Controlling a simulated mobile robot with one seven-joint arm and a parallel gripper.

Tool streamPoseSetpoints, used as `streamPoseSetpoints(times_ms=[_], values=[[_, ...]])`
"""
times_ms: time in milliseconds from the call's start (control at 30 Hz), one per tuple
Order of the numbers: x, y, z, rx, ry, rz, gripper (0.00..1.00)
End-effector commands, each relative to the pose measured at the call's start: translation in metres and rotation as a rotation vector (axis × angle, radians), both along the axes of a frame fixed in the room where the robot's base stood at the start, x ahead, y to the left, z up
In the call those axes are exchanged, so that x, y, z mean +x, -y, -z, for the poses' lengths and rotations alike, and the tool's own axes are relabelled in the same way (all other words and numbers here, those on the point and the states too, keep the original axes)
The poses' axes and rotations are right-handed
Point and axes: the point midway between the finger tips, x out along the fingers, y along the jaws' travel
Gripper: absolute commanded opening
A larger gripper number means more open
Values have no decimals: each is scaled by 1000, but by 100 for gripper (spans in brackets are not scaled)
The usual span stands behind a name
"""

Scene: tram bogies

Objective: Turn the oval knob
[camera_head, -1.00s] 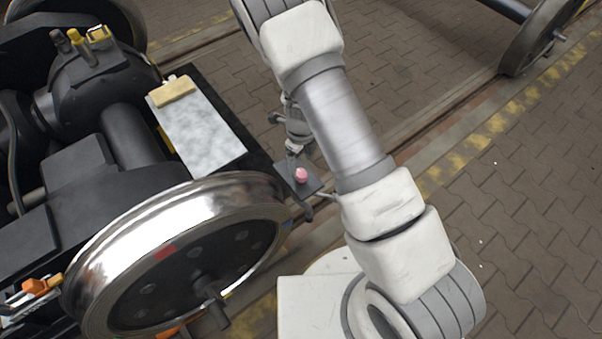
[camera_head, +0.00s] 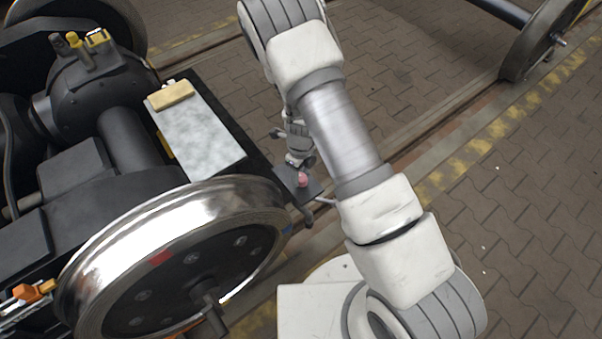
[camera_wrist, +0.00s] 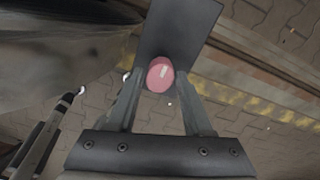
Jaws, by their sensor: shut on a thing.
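The oval knob (camera_wrist: 160,76) is pink with a pale mark on its face. It sits on a dark plate (camera_wrist: 180,28) that stands out beside the wheel. In the head view the knob (camera_head: 303,180) shows small, on the plate (camera_head: 288,178) to the right of the shiny wheel. My gripper (camera_wrist: 160,88) has a finger on each side of the knob and is shut on it. In the head view my gripper (camera_head: 302,164) is at the knob, partly hidden behind my arm.
A large shiny wheel (camera_head: 180,215) stands close on the left of the plate. A grey flat panel with a yellow block (camera_head: 170,95) lies behind it. Open brick paving (camera_head: 530,220) spreads on the right, and another wheel (camera_head: 535,45) stands far right.

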Motion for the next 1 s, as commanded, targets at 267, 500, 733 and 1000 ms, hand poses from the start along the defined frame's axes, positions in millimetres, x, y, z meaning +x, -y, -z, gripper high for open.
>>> streamPoseSetpoints(times_ms=[267,500,733,1000], values=[[0,0,0,0,0,-3,0],[0,1,-1,-1,-1,-64,0],[0,0,-1,0,-1,-218,0],[0,0,-1,0,0,-469,0]])
